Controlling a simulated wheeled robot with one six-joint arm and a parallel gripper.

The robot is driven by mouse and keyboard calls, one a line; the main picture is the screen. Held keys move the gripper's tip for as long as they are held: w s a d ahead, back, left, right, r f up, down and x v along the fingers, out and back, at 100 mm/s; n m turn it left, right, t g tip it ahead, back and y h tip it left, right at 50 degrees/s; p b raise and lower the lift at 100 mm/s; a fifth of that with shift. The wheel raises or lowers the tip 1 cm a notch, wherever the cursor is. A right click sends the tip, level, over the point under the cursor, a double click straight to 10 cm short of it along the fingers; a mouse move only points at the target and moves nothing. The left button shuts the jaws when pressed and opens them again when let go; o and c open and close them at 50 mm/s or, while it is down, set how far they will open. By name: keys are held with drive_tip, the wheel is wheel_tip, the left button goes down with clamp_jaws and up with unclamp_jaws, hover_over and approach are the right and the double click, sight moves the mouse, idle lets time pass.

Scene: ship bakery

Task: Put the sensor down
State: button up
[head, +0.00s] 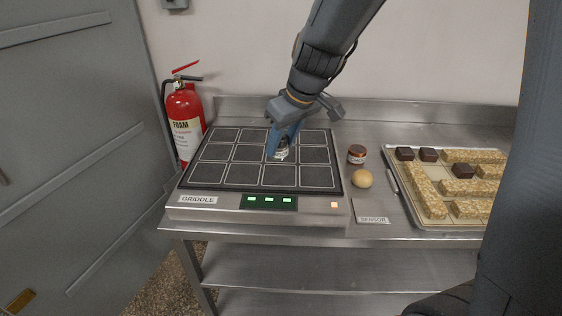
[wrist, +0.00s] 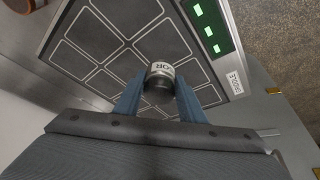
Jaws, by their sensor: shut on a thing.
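The sensor (wrist: 161,72) is a small cylinder with a white lettered band and a dark end; only part of its lettering shows in the wrist view. My gripper (head: 283,147) is shut on it over the griddle (head: 197,181). The sensor also shows in the head view (head: 281,154), partly hidden by the blue fingers. I cannot tell whether its base touches the griddle plate. In the wrist view the blue fingers (wrist: 160,92) grip it from both sides. A label plate reading SENSOR (head: 373,218) lies on the steel counter right of the griddle, with nothing on it.
A small dark labelled jar (head: 357,155) and a round bun (head: 362,179) stand between the griddle and a tray (head: 408,202) of bars and dark cubes. A red foam extinguisher (head: 186,125) stands at left. Green lights show on the griddle's front panel (head: 268,202).

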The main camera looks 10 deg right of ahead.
sight(284, 158)
drive_tip(key=shift+f, duration=3.1)
drive_tip(key=shift+f, duration=0.15)
drive_tip(key=o, duration=1.3)
drive_tip(key=b+v, duration=0.1)
drive_tip(key=v, duration=1.1)
drive_tip(key=shift+s, duration=0.1)
